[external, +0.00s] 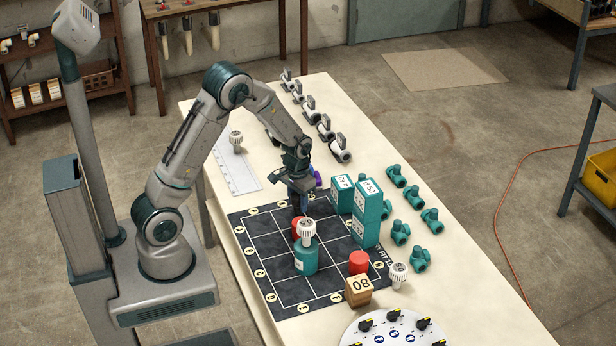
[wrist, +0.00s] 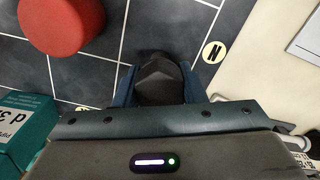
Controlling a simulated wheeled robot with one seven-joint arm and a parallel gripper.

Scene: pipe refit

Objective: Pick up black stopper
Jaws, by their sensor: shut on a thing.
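The black stopper (wrist: 160,78) is between the blue fingertips of my gripper (wrist: 163,85) in the wrist view. My gripper (external: 298,196) is shut on it. In the external view the gripper is over the far edge area of the dark gridded mat (external: 262,237), and the stopper is a small dark shape hard to tell from the fingers. Whether the stopper touches the mat cannot be told.
A red piece (wrist: 62,22) stands close by on the mat. A teal container (external: 306,260) with a white ribbed top stands nearer the front. Teal boxes (external: 366,212), a second red piece (external: 359,262) and a wooden block (external: 358,291) stand to the right.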

